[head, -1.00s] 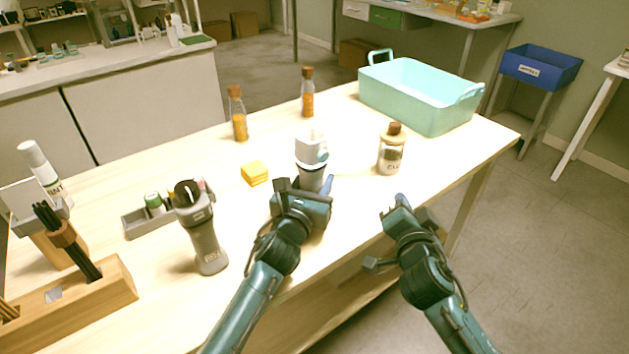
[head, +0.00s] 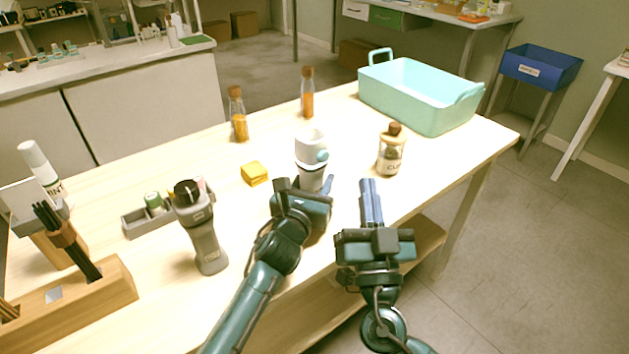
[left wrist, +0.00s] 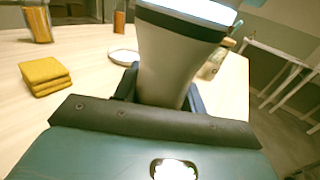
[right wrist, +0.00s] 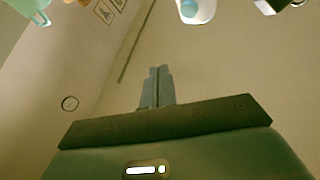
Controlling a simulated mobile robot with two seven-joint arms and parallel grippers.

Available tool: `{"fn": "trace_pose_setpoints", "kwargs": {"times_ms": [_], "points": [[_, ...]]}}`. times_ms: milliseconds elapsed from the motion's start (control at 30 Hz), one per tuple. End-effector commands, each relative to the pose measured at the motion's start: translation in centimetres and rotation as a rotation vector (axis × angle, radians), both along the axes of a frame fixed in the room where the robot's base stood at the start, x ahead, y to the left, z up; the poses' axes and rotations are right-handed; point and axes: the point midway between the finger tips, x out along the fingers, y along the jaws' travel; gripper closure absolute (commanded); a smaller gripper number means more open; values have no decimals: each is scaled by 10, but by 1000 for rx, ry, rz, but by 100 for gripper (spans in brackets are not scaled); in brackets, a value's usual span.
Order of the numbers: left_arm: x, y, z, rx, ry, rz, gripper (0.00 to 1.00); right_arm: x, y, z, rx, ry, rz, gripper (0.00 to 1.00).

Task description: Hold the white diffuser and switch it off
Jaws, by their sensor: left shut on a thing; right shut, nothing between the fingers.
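The white diffuser (head: 309,147), with a grey lower body and a light blue round button on its right side, stands about upright near the table's front edge. My left gripper (head: 309,187) is shut around its lower body. In the left wrist view the diffuser (left wrist: 178,60) fills the space between the fingers. My right gripper (head: 371,185) is shut and empty, to the right of the diffuser and apart from it. In the right wrist view its closed fingers (right wrist: 158,75) point up the picture, and the diffuser with its blue button (right wrist: 197,10) shows at the top edge.
A dark grey device (head: 205,240) stands to the left. Yellow squares (head: 254,173), two corked bottles (head: 238,115) (head: 307,93) and a labelled jar (head: 390,152) stand nearby. A teal basin (head: 425,115) is at the back right. A wooden block (head: 100,295) is front left.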

Motion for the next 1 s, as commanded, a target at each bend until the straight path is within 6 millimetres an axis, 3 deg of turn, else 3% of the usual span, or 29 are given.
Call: {"fn": "trace_pose_setpoints", "kwargs": {"times_ms": [500,1000], "points": [[0,0,-1,1,2,0,85,51,43,1,1,0,0,100],[0,0,-1,1,2,0,85,57,48,0,1,1,0,100]]}}
